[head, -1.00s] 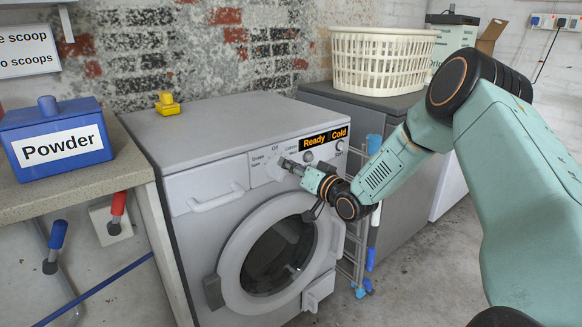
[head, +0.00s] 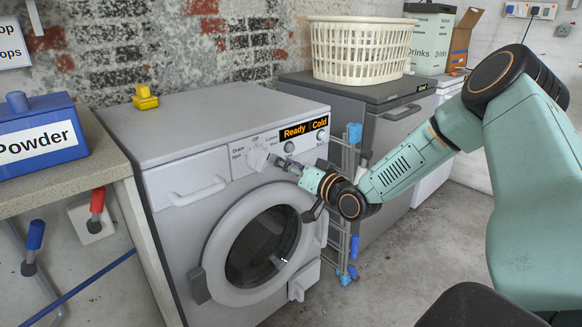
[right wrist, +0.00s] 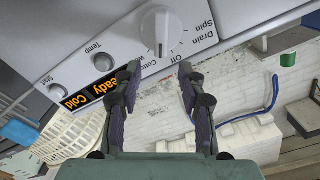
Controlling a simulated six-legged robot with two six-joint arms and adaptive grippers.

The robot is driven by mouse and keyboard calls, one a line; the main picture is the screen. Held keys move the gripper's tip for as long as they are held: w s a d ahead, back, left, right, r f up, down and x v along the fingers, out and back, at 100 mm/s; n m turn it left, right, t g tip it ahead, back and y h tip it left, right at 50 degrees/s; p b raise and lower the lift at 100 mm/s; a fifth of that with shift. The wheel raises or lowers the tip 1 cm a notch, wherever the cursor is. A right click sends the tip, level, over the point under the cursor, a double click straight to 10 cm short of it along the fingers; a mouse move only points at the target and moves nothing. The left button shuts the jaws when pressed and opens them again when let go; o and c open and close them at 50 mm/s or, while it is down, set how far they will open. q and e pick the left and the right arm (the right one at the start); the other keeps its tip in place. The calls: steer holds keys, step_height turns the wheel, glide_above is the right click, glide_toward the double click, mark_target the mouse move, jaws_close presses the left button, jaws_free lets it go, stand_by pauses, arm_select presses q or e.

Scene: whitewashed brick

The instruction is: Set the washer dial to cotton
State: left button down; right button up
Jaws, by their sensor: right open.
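The grey washer (head: 165,265) stands at centre with a round glass door. Its white dial (head: 258,158) is on the top panel, among the labels Drain, Spin and Off; the display (head: 304,129) reads "Ready" and "Cold". In the right wrist view the dial (right wrist: 162,30) is at the top, with the word Cotton partly hidden by a finger. I cannot tell exactly which label its ridge points to. My right gripper (head: 280,162) is open in front of the dial; its two fingers (right wrist: 160,85) stand apart with nothing between them. My left gripper is not in view.
A blue Powder box (head: 40,145) stands on the counter at left. A yellow object (head: 145,97) sits on the washer. A cream basket (head: 360,50) rests on the grey machine (head: 395,125) to the right. A rack (head: 342,200) stands beside the washer. Floor is open in front.

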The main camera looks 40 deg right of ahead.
steer(key=shift+s, duration=0.95)
steer(key=shift+f, duration=0.1)
